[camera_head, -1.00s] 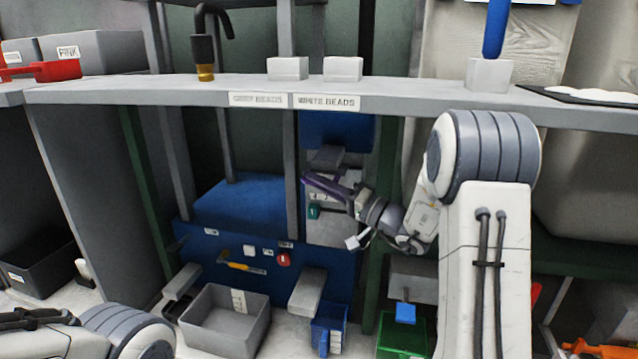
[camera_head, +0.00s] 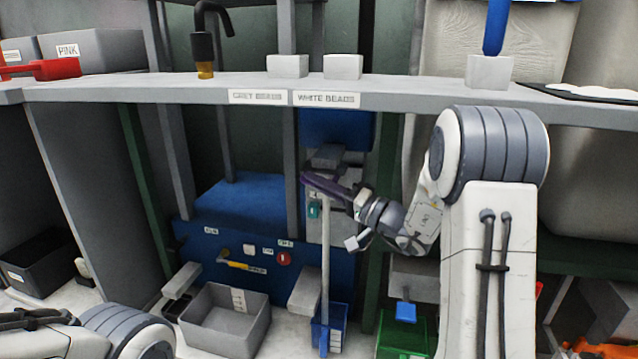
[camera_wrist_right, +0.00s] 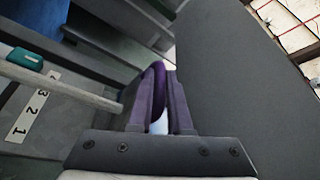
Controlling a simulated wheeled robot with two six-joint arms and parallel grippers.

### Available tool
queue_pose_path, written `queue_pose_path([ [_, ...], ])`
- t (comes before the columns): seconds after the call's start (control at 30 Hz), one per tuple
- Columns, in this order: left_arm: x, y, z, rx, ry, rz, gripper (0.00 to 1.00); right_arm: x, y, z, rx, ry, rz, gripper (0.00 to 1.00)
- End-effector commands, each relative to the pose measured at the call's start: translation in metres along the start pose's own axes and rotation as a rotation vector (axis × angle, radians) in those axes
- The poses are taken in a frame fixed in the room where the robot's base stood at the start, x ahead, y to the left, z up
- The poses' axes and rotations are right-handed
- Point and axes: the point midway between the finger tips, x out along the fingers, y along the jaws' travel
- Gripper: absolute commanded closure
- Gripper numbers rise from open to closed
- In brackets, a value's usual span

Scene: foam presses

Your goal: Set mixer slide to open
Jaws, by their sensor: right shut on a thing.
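My right gripper (camera_head: 310,181) is shut on a purple loop-shaped handle (camera_wrist_right: 158,78), which sits between its fingers in the right wrist view. The gripper is at the grey unit (camera_head: 341,228) under the WHITE BEADS label. I cannot read whether this handle is the mixer slide. A thin pale column (camera_head: 326,260) runs down from beside the gripper into a small blue container (camera_head: 329,330). A yellow handle (camera_head: 233,264) sits on the blue front panel (camera_head: 320,275), well apart from the gripper. My left arm shows at the lower left; its gripper is out of view.
A teal piece (camera_head: 314,210) is close below the right gripper, and a numbered strip (camera_wrist_right: 28,115) is beside it. A grey post (camera_head: 291,180) stands just left. A grey bin (camera_head: 226,322) and a green bin (camera_head: 403,337) are below. The shelf edge (camera_head: 200,97) is above.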

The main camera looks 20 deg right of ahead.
Motion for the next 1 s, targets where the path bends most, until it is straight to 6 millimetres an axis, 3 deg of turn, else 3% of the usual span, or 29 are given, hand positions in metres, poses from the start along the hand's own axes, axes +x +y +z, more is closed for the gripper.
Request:
queue_pose_path([
  [0.03,0.009,-0.001,0.001,0.000,0.000,0.000,0.50,-0.003,-0.004,0.009,-0.003,-0.003,-0.006,1.00],
  [0.2,0.018,-0.001,0.001,0.000,0.000,0.000,0.50,-0.009,-0.016,0.025,-0.004,-0.003,-0.006,1.00],
  [0.53,0.017,-0.001,0.001,0.000,0.000,0.000,0.50,-0.010,-0.020,0.029,-0.001,-0.009,-0.008,1.00],
  [0.57,0.017,-0.001,0.001,0.000,0.000,0.000,0.50,-0.010,-0.020,0.029,-0.001,-0.009,-0.008,0.75],
  [0.6,0.017,-0.001,0.001,0.000,0.000,0.000,0.50,-0.010,-0.021,0.029,-0.001,-0.008,-0.009,0.60],
  [0.63,0.017,-0.001,0.001,0.000,0.000,0.000,0.50,-0.010,-0.020,0.029,-0.001,-0.008,-0.008,0.53],
  [1.0,0.015,-0.001,0.001,0.000,0.000,0.000,0.50,-0.014,-0.019,0.026,-0.001,-0.001,-0.003,0.53],
])
